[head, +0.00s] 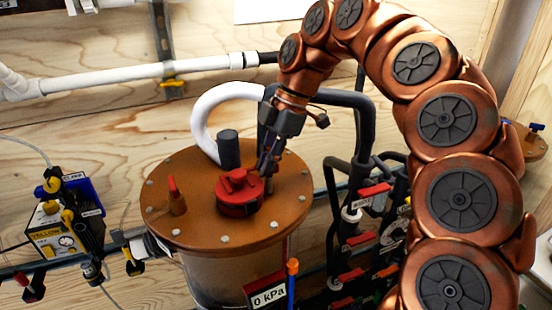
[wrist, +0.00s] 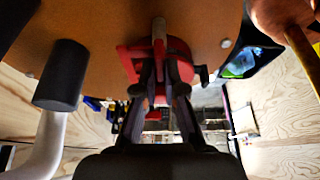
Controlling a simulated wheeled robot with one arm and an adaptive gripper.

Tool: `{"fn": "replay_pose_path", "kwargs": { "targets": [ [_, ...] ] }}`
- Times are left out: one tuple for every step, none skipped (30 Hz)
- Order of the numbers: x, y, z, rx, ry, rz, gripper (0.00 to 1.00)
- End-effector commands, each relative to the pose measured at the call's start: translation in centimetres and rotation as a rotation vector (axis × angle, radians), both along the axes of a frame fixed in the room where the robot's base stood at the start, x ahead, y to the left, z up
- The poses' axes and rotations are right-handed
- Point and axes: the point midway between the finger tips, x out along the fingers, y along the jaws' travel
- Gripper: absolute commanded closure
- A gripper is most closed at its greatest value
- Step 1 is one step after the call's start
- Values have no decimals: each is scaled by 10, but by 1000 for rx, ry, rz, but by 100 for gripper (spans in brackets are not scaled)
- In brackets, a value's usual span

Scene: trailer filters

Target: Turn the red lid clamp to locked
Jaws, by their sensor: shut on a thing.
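The red lid clamp (head: 238,190) sits on the round orange-brown lid (head: 200,222) of a vessel. It has a round red base with a raised red handle. My gripper (head: 267,172) reaches down to the right side of the clamp. In the wrist view the clamp (wrist: 178,62) is at the top centre, and my gripper (wrist: 160,88) is shut on its red handle between the two dark fingers. The fingers hide part of the clamp, and I cannot tell from its look whether it is locked.
A small red-tipped fitting (head: 175,196) stands on the lid's left side. A dark stub (head: 229,148) and white hose (head: 205,118) rise behind the clamp. A 0 kPa display (head: 268,296) hangs in front. Red-handled valves (head: 374,196) stand right, a yellow box (head: 55,240) left.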

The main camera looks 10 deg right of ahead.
Motion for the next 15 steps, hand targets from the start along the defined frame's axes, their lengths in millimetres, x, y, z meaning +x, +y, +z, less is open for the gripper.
{"fn": "replay_pose_path", "kwargs": {
  "targets": [
    [-1, 2, -1, -1, 2, 11, 100],
    [-1, 2, -1, 0, 1, 13, 100],
    [-1, 2, -1, 0, 1, 16, 100],
    [-1, 2, -1, 0, 2, 17, 100],
    [-1, 2, -1, 0, 1, 18, 100],
    [-1, 2, -1, 0, 1, 18, 100],
    [-1, 2, -1, 0, 1, 18, 100],
    [-1, 2, -1, 0, 1, 18, 100],
    [-1, 2, -1, 0, 1, 18, 100],
    [-1, 2, -1, 0, 2, 17, 100],
    [-1, 2, -1, 0, 2, 17, 100],
    [-1, 2, -1, 0, 2, 17, 100],
    [-1, 2, -1, 0, 2, 17, 100],
    [-1, 2, -1, 0, 2, 17, 88],
    [-1, 2, -1, 0, 1, 16, 84]
  ]
}}
